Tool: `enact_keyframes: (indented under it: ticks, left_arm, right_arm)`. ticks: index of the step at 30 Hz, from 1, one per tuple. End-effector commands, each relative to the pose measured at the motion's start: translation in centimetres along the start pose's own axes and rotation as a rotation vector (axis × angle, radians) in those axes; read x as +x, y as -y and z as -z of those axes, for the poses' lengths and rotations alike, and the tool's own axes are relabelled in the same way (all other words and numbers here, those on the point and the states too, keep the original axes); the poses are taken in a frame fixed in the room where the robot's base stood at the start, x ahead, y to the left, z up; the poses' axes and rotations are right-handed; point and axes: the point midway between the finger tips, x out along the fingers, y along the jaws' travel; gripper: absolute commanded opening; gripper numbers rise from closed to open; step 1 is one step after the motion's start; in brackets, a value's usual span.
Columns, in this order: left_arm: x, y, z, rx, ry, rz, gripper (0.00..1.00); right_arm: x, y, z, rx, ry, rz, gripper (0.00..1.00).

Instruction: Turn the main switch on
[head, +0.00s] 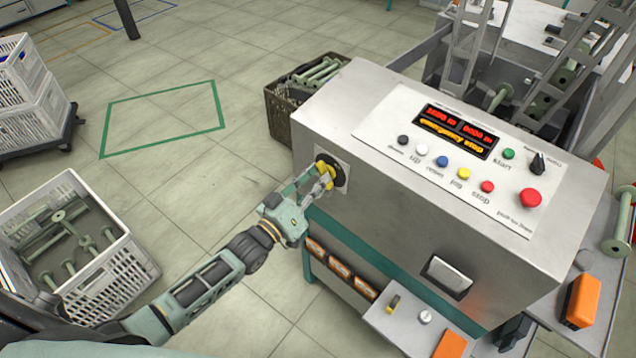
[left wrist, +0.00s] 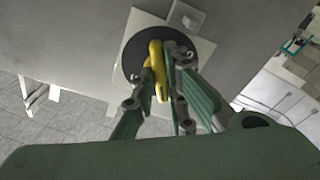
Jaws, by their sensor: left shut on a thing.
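The main switch (head: 328,171) is a yellow handle on a round black disc, on a pale square plate on the left side of the grey machine cabinet (head: 330,118). In the left wrist view the yellow handle (left wrist: 158,70) stands between the fingers, slightly tilted. My left gripper (head: 322,182) is shut on the handle; it also shows in the left wrist view (left wrist: 165,88). The fingers hide part of the handle. The display (head: 457,130) on top shows red digits and "emergency stop". My right gripper is not in view.
The sloped panel carries coloured buttons and a red mushroom button (head: 530,198). A dark crate (head: 280,115) of bobbins stands behind the cabinet. A white crate (head: 120,280) of bobbins is at the lower left. Open floor with a green outlined rectangle (head: 160,118) lies between.

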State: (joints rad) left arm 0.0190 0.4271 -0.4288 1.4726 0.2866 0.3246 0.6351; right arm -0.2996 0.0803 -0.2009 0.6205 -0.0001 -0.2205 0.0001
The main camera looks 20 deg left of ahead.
Motion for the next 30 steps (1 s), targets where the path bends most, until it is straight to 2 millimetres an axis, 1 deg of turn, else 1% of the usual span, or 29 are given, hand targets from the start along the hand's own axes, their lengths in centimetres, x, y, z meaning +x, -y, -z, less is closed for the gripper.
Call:
enact_keyframes:
  ticks: [6, 15, 21, 30]
  left_arm:
    - [-0.05, 0.15, -0.14, 0.196, 0.001, -0.016, 0.0]
    - [-0.05, 0.2, -0.09, 0.405, 0.002, -0.034, 0.0]
    - [-0.04, 0.2, -0.08, 0.487, 0.003, -0.042, 0.0]
    - [-0.04, 0.19, -0.07, 0.531, 0.003, -0.045, 0.0]
  right_arm:
    - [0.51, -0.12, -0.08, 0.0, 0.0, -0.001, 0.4]
    - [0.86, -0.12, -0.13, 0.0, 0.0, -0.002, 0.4]
    - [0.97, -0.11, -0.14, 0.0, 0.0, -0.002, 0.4]
    - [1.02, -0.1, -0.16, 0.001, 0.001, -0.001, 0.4]
